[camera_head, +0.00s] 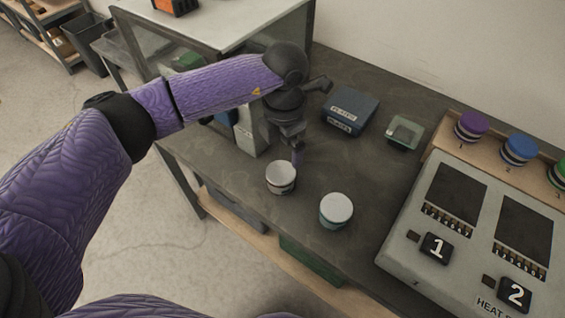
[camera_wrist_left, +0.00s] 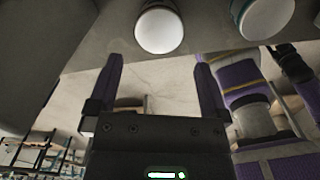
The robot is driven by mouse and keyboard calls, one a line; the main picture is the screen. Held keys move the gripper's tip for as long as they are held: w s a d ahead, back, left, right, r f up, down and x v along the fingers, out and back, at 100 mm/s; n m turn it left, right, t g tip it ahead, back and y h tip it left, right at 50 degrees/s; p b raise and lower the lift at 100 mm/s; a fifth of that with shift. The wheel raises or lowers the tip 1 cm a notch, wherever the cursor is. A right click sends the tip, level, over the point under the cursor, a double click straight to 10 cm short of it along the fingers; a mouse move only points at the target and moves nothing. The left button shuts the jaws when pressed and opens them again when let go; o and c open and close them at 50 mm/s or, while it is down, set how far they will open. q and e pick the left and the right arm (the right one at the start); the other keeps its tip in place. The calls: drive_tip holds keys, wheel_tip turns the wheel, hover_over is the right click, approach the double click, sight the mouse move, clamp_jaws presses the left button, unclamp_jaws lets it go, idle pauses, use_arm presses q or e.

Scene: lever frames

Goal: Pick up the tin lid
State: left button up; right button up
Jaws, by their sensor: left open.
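Two round tins with pale lids stand upright on the dark bench. One lid (camera_head: 281,175) is at the left and the other lid (camera_head: 336,208) is a little nearer and to the right. My left gripper (camera_head: 298,156) is open and empty, just behind the left tin, pointing down. In the left wrist view, the open fingers (camera_wrist_left: 159,60) have a pale lid (camera_wrist_left: 160,30) beyond them, between their lines. Another lid (camera_wrist_left: 266,16) shows at the upper right, partly cut off. Nothing is between the fingers. My right gripper does not show.
A grey heater unit (camera_head: 407,240) with two dark panels fills the right side. Behind it, a wooden rack (camera_head: 440,145) holds coloured round tins. The bench's front edge is close to the tins.

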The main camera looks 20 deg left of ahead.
sight(281, 171)
use_arm(q)
drive_tip(key=f, duration=0.2)
drive_tip(key=f+b, duration=0.1)
drive_tip(key=f, duration=0.2)
drive_tip(key=f+b, duration=0.1)
drive_tip(key=f, duration=0.2)
drive_tip(key=shift+s+a, duration=0.25)
drive_tip(key=shift+s, duration=0.05)
drive_tip(key=shift+r, duration=0.1)
drive_tip(key=c, duration=0.7)
drive_tip(key=shift+c, duration=1)
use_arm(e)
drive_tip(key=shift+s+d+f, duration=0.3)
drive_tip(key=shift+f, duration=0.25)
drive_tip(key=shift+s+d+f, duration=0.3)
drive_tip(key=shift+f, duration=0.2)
